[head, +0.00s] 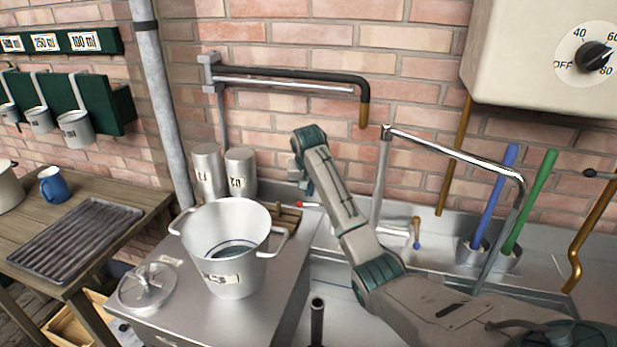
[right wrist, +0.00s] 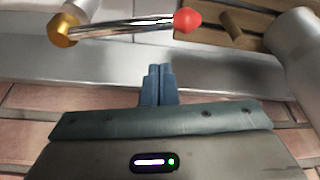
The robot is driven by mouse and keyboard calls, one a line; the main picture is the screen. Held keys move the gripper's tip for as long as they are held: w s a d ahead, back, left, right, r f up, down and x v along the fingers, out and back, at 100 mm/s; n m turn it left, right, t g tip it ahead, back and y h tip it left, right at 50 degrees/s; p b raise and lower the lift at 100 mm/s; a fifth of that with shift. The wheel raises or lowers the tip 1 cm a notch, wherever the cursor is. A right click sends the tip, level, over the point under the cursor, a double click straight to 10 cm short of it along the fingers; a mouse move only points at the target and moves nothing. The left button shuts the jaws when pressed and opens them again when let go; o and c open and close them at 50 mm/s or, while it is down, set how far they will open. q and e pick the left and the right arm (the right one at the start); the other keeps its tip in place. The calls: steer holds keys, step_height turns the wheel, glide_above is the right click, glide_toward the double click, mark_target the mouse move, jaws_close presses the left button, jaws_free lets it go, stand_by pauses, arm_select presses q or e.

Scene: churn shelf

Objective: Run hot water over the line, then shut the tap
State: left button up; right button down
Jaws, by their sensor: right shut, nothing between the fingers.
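My right gripper (head: 309,187) is shut and empty at the wall behind the steel bench; my arm partly hides it. In the right wrist view its blue fingertips (right wrist: 157,70) point at a chrome lever with a red tip (right wrist: 187,20) and a brass end, with a gap between. The red tip (head: 299,204) also shows in the head view. A black-covered pipe (head: 300,74) with a brass nozzle juts from the brick wall; I see no water at it. A chrome spout (head: 455,151) reaches over the sink. A blue-tipped tap (head: 416,234) sits behind the sink. My left gripper is out of view.
A white two-handled pot (head: 234,284) stands on the steel bench beside a round lid (head: 147,288). Two steel canisters (head: 207,172) stand behind it. A heater box (head: 520,50) with a dial (head: 594,57) hangs at the upper right. Blue and green handles (head: 494,190) stand by the sink.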

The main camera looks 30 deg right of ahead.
arm_select(q)
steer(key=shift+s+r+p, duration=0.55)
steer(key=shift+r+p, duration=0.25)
steer(key=shift+p, duration=0.05)
arm_select(e)
steer(key=s+a, duration=0.2)
steer(key=s, duration=0.1)
steer(key=shift+a, duration=0.1)
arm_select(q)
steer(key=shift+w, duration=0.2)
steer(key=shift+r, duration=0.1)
arm_select(e)
steer(key=shift+r, duration=0.1)
